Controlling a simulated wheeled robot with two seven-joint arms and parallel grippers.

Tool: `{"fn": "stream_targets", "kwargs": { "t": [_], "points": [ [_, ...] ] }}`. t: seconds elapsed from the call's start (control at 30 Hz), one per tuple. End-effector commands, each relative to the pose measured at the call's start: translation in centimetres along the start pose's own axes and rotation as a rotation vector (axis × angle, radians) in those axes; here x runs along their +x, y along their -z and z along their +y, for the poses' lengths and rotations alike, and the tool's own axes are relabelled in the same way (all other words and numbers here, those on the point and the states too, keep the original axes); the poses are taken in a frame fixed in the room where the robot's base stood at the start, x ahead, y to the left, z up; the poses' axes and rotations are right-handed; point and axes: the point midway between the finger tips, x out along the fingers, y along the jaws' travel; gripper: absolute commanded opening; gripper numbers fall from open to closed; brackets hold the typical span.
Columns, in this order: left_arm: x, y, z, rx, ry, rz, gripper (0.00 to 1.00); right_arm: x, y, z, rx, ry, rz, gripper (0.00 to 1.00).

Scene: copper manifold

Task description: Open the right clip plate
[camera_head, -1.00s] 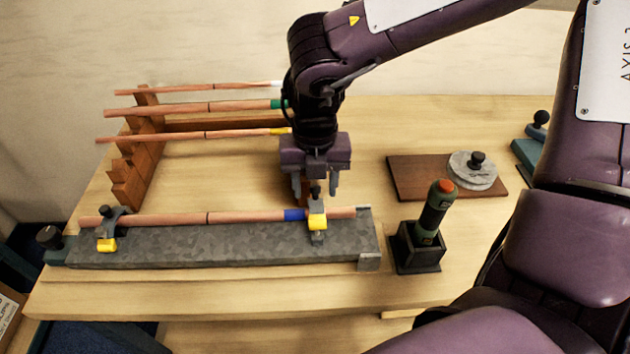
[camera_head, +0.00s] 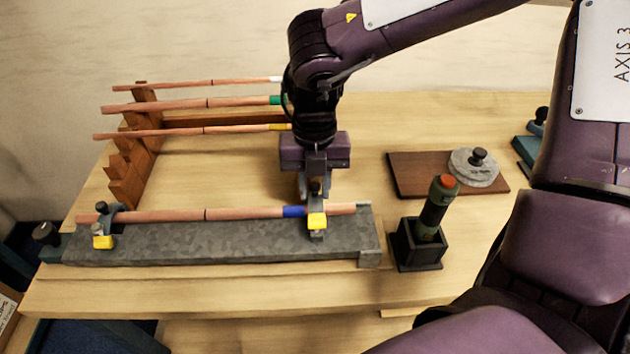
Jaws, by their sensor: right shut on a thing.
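The right clip plate (camera_head: 316,222) is a grey clip with a yellow block, near the right end of the grey manifold base (camera_head: 220,243). It sits across a copper pipe with a blue band (camera_head: 293,211), and a dark knob tops it. My right gripper (camera_head: 315,190) points down from above and is shut on the knob of the right clip plate. Its fingers partly hide the knob. The left clip plate (camera_head: 104,228), also with a yellow block, sits across the pipe's left end. My left gripper is not in view.
Several copper pipes (camera_head: 195,105) lie on a wooden rack (camera_head: 133,160) behind the base. A green tool with an orange top (camera_head: 436,205) stands in a black holder (camera_head: 417,253) at right. A round grey disc (camera_head: 474,167) sits on a brown board (camera_head: 408,178).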

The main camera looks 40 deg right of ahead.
Motion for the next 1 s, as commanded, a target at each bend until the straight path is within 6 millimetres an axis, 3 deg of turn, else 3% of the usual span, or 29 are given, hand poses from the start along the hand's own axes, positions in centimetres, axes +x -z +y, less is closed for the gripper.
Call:
{"fn": "stream_targets", "kwargs": {
  "t": [0.3,0.6,1.0],
  "points": [
    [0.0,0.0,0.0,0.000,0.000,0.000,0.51,0.4,0.6,-0.1,-0.004,0.005,0.041,0.10],
    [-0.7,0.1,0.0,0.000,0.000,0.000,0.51,-0.2,-0.7,-0.1,-0.001,0.006,0.156,0.10],
    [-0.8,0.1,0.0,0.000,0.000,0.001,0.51,-0.5,-1.4,0.0,0.001,0.003,0.177,0.10]
  ]
}}
